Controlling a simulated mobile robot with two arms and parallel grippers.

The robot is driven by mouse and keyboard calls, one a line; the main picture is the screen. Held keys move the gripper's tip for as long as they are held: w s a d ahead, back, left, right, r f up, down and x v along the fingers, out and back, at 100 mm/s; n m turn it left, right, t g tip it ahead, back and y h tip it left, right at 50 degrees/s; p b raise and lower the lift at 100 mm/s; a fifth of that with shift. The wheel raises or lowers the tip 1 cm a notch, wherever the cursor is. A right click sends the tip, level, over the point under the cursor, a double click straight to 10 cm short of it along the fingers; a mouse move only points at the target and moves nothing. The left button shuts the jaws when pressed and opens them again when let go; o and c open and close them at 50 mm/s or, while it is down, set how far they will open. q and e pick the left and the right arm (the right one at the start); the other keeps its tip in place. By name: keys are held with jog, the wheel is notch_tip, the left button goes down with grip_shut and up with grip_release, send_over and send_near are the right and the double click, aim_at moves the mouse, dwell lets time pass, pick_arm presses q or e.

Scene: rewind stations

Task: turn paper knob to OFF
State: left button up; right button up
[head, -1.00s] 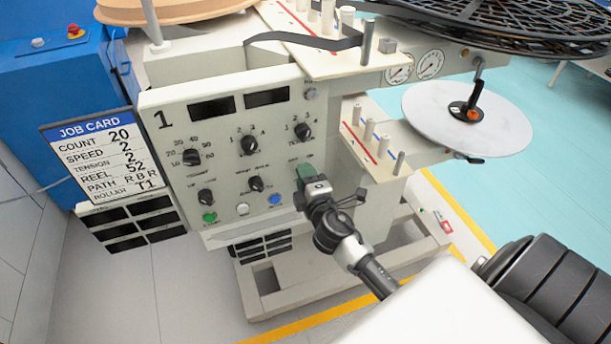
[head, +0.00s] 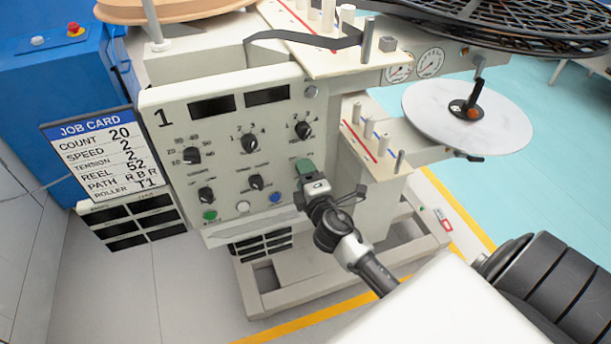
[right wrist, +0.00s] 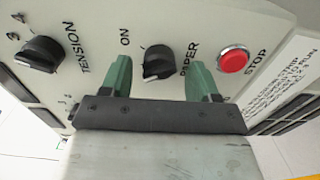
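The paper knob (right wrist: 158,62) is a black knob on the pale control panel (head: 170,120), with "PAPER" and "ON" printed beside it in the right wrist view. I see no OFF label; the fingers may cover it. My right gripper (right wrist: 160,78) is open, its two green fingers on either side of the knob with gaps between, not gripping it. In the head view the right gripper (head: 305,168) is at the panel's right side and hides the paper knob. My left gripper is not in view.
A red STOP button (right wrist: 233,60) sits close beside one finger, and the TENSION knob (right wrist: 40,52) lies on the other side. Other knobs (head: 249,143) and a blue button (head: 275,198) are left of the gripper. A job card (head: 100,155) stands at left.

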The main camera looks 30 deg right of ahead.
jog(key=b+v, duration=0.1)
jog(key=v, duration=0.9)
jog(key=shift+s+b, duration=0.35)
jog(key=shift+a+f, duration=0.1)
jog(key=shift+a, duration=0.05)
jog(key=s+a+f+m+g+y+p, duration=0.1)
jog(key=s+a+f+m+g+p, duration=0.2)
jog(key=f, duration=1)
jog(key=s+f+m+g+y, duration=0.1)
jog(key=s+f+m+g, duration=0.3)
jog(key=f, duration=1)
jog(key=s+a+f+m+g+p, duration=0.1)
jog(key=s+f+m+g, duration=0.1)
jog(key=s+f, duration=0.3)
jog(key=s+a+f+m+g+y+p, duration=0.1)
jog(key=s+f+g, duration=0.3)
jog(key=s, duration=0.9)
jog(key=s+a+f+m+g+y+p, duration=0.1)
jog(key=s+f+m+g, duration=0.2)
jog(key=s+f, duration=0.3)
jog(key=s, duration=0.3)
jog(key=shift+f+g, duration=0.3)
jog(key=shift+f, duration=0.05)
